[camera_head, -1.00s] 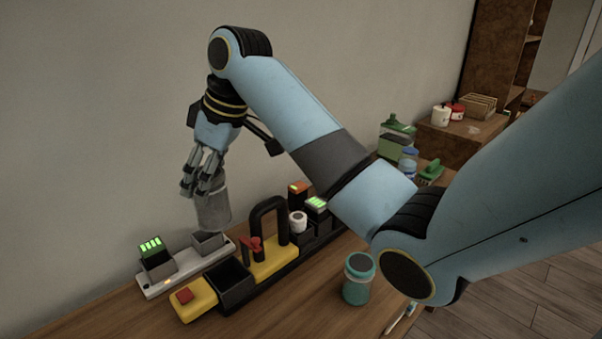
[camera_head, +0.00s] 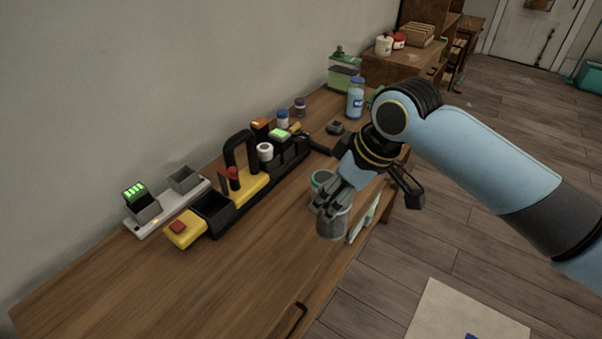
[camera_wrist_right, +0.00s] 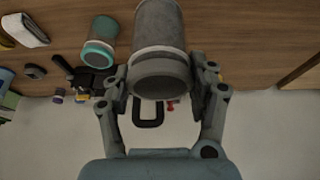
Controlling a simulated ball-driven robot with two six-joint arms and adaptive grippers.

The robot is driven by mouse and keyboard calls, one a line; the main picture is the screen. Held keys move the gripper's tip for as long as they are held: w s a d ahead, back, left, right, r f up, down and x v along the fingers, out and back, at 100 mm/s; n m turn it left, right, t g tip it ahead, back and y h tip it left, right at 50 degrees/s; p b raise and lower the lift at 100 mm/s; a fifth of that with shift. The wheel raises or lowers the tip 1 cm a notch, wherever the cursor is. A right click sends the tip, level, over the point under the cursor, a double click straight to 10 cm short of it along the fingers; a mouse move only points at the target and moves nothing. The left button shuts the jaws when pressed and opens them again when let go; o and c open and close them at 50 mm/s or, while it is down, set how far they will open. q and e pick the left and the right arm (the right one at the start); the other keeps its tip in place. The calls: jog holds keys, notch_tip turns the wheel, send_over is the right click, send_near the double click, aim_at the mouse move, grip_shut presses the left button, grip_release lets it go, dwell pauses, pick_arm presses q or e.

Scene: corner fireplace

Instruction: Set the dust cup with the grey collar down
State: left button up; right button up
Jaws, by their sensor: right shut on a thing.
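The dust cup with the grey collar (camera_head: 333,223) is a grey, translucent cylinder held in my right gripper (camera_head: 330,204), over the table near its front edge. I cannot tell whether its base touches the wood. In the right wrist view the cup (camera_wrist_right: 160,40) sits between the two fingers of the gripper (camera_wrist_right: 162,88), which are shut on it. A similar cup with a teal collar (camera_head: 320,178) stands just behind it, partly hidden by the gripper; it also shows in the right wrist view (camera_wrist_right: 100,42). My left gripper is not in view.
A yellow and black tool rack (camera_head: 250,185) and a white charging strip (camera_head: 165,216) stand along the wall. A pale brush-like item (camera_head: 363,220) lies right of the held cup. A blue bottle (camera_head: 355,98) stands farther back. The table's near left part is clear.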

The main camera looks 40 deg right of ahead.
jog(key=shift+s+f, duration=0.3)
jog(key=shift+f, duration=0.1)
jog(key=w+a+f, duration=0.7)
jog(key=w+f, duration=0.1)
jog(key=f, duration=0.3)
jog(key=shift+w+a, duration=0.15)
jog(key=shift+a, duration=0.25)
jog(key=shift+f, duration=0.2)
jog(key=o, duration=1.2)
